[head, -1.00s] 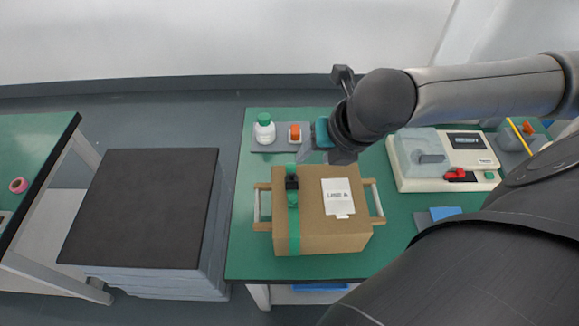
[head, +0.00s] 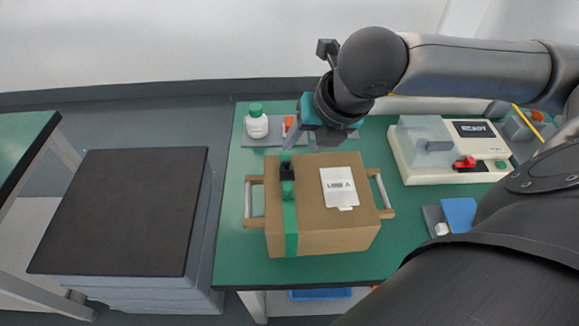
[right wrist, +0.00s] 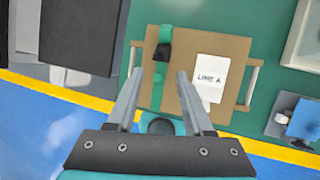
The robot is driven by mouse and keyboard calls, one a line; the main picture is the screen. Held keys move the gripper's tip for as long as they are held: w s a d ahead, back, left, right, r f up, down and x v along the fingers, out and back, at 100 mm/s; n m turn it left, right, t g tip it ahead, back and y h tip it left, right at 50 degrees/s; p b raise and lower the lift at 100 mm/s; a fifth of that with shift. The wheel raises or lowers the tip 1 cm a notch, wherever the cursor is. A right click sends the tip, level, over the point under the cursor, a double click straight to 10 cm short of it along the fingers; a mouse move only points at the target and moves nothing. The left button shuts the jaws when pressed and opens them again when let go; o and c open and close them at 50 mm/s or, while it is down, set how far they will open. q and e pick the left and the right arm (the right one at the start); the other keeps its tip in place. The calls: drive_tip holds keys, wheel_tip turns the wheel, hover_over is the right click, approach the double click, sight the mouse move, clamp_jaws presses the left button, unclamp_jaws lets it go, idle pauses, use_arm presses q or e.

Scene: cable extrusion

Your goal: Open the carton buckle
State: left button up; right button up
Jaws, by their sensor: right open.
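A brown carton (head: 335,228) with side handles and a white label (head: 339,187) sits on the green table. A green strap (head: 291,225) runs over its left part, with a black buckle (head: 287,170) between green pieces near the back edge. In the right wrist view the buckle (right wrist: 163,52) and strap (right wrist: 158,92) lie beyond the fingers. My left gripper is out of view.
A white bottle with a green cap (head: 257,123) stands on a grey tray behind the carton, beside an orange-topped item (head: 288,124). A white machine (head: 455,150) with a red lever stands at the right. A dark-topped stack (head: 120,210) stands left of the table.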

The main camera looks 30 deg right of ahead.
sight(287, 163)
drive_tip(key=b+x, duration=0.3)
drive_tip(key=x, duration=0.7)
drive_tip(key=shift+f, duration=0.15)
drive_tip(key=shift+c, duration=0.4)
clamp_jaws()
drive_tip(key=shift+a, duration=0.1)
